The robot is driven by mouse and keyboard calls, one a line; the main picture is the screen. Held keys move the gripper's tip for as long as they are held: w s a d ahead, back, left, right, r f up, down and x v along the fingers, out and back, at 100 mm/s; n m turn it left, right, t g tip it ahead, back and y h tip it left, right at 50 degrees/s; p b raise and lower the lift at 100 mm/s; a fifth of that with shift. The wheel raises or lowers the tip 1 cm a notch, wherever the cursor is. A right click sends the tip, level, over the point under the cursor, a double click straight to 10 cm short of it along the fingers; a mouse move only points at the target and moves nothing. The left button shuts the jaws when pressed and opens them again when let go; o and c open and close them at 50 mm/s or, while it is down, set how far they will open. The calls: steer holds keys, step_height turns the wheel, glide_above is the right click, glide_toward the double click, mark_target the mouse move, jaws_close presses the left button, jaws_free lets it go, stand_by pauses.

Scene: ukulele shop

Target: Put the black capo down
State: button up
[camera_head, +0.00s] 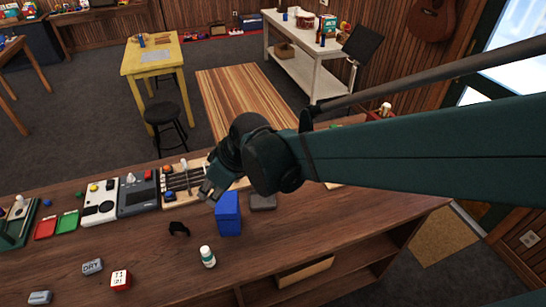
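A small black curved object, which looks like the black capo (179,229), lies on the brown wooden counter (150,255), left of a blue box (228,215). My gripper (206,192) is above the back part of the counter, up and to the right of the capo and apart from it. I see nothing clearly held in it. Its fingers are small and partly hidden by my wrist, so I cannot tell whether they are open or shut.
A white-capped bottle (208,257) stands in front of the blue box, and a dark grey block (263,201) is right of it. A fretboard-like board (183,180) and grey devices (138,194) line the back. The counter's right front is clear.

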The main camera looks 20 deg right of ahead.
steer(key=s+d+r+m+t+h, duration=0.1)
steer(key=s+d+r+m, duration=0.1)
steer(key=d, duration=0.4)
steer(key=s+d+r+m+t+h, duration=0.1)
steer(key=s+d+r+m, duration=0.2)
steer(key=s+d, duration=0.3)
steer(key=s+d+r+m+t+h, duration=0.1)
steer(key=s+d+r+m+h, duration=0.1)
steer(key=d, duration=0.5)
steer(key=shift+s+d+r+m, duration=0.2)
steer(key=shift+s+r+m, duration=0.05)
steer(key=shift+s+m, duration=0.75)
